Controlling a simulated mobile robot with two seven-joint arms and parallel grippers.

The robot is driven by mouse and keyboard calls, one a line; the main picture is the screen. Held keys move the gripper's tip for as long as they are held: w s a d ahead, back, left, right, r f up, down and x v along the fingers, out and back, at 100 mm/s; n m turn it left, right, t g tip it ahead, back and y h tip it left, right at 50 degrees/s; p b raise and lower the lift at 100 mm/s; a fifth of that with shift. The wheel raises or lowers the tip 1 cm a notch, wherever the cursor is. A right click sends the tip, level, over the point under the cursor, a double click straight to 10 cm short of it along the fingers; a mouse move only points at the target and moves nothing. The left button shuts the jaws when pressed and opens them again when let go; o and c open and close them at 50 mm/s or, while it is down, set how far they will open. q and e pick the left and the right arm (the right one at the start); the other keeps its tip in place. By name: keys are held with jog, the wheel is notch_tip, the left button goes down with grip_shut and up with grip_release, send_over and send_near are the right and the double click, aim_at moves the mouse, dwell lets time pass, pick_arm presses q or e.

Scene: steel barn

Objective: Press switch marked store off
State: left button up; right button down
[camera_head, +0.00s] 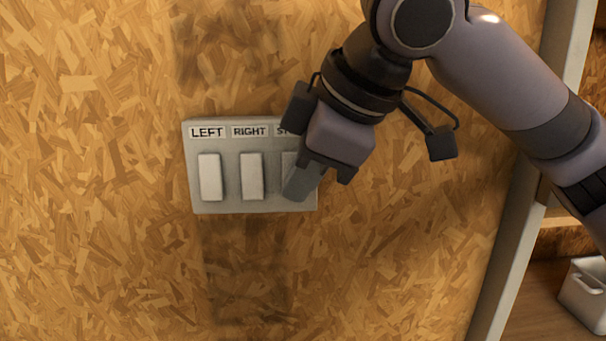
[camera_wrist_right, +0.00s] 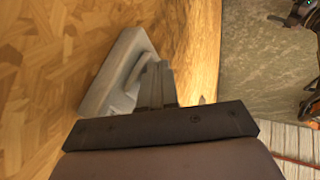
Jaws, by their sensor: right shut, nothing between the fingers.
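A grey switch plate (camera_head: 229,205) is fixed to the chipboard wall. It has three white rocker switches side by side. The left switch (camera_head: 210,177) is under the label LEFT and the middle switch (camera_head: 251,176) under RIGHT. The third switch (camera_head: 288,163) is under a label that starts with "ST"; my right gripper hides most of both. My right gripper (camera_head: 297,190) is shut and empty, its fingertips over the third switch's lower part. In the wrist view the fingers (camera_wrist_right: 156,84) overlap the plate's edge (camera_wrist_right: 120,65); I cannot tell whether they touch the switch. My left gripper is not in view.
The chipboard wall (camera_head: 100,240) is clear left of and below the plate. A pale upright post (camera_head: 515,250) and a wooden shelf (camera_head: 545,315) with a white bin (camera_head: 585,295) stand at the right, near my right arm.

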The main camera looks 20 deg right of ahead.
jog(key=shift+w+f+t+b, duration=0.1)
jog(key=shift+w+t+b, duration=0.05)
jog(key=shift+t+b, duration=0.45)
jog(key=shift+r+p, duration=0.6)
jog(key=shift+r, duration=0.25)
